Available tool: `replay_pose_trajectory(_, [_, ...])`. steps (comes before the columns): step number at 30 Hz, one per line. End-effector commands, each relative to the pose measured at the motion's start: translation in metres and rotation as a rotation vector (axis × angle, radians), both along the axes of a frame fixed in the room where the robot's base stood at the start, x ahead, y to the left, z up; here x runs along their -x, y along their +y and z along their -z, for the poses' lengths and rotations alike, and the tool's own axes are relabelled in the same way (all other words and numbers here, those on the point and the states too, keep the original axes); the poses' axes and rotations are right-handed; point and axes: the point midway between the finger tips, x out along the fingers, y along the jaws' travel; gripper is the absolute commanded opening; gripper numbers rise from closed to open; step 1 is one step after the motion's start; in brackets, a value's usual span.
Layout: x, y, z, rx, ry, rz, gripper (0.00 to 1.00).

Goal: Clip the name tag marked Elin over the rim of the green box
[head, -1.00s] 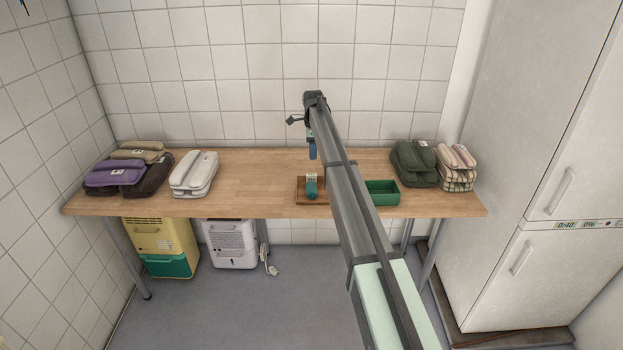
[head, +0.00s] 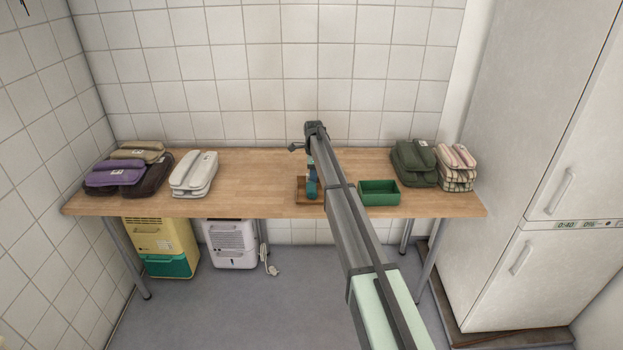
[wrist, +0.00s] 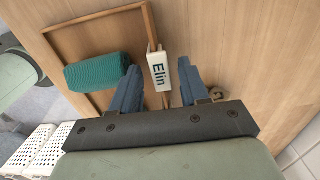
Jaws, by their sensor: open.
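The name tag (wrist: 160,72) is white with "Elin" in dark letters. In the wrist view it sits at the rim of a wooden tray (wrist: 92,17), between my two blue fingers. My gripper (wrist: 158,68) is open, with one finger on each side of the tag and a gap to both. In the head view my gripper (head: 312,188) is low over the tray (head: 300,196) and hides the tag. The green box (head: 380,201) stands on the table just right of the tray, beyond my arm. It is open-topped and looks empty; I cannot make it out in the wrist view.
A teal roll (wrist: 97,72) lies in the tray beside the tag. Pale (head: 194,174) and purple (head: 115,174) bundles lie left. The wooden table (head: 250,175) is clear between.

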Motion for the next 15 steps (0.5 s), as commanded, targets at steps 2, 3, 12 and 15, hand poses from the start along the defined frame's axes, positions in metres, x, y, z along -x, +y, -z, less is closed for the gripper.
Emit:
replay_pose_trajectory(2, [0.0001,0.0001,0.004,0.0,0.0,0.0,0.45])
replay_pose_trajectory(3, [0.0,0.0001,0.0043,0.0,0.0,0.0,0.45])
replay_pose_trajectory(12, [0.0,0.0002,0.0037,0.0,0.0,0.0,0.3])
replay_pose_trajectory(15, [0.0001,0.0002,0.0037,0.0,0.0,0.0,0.21])
